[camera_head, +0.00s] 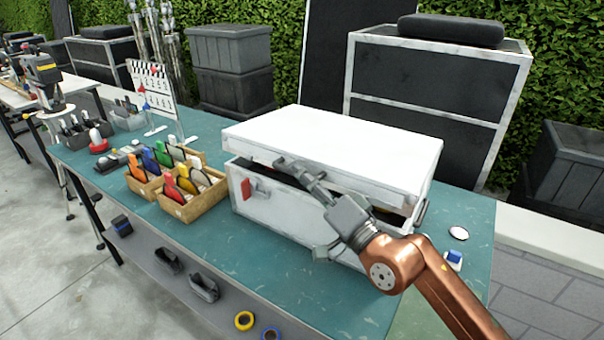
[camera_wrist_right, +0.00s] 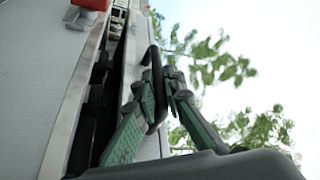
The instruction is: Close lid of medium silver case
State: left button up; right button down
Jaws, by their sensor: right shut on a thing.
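The silver case (camera_head: 285,222) stands on the green table, with a red latch (camera_head: 247,188) on its front left. Its white lid (camera_head: 335,145) is lowered nearly level, with a dark gap between lid and body. The gap (camera_wrist_right: 100,95) also shows in the right wrist view. My right gripper (camera_head: 302,172) is at the front edge of the lid. In the right wrist view its fingers (camera_wrist_right: 163,80) are shut on a black loop handle (camera_wrist_right: 155,62) on the lid's front. The arm hides part of the case front. My left gripper is not in view.
Wooden boxes with coloured tools (camera_head: 190,200) stand left of the case. A white round item (camera_head: 458,233) and a small blue-and-white item (camera_head: 453,260) lie to its right. Tape rolls (camera_head: 244,320) lie on a lower shelf. The tabletop (camera_head: 255,265) in front is clear.

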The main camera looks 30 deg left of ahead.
jog(key=c, duration=2.3)
grip_release()
jog(key=shift+r, duration=0.1)
jog(key=v, duration=1.2)
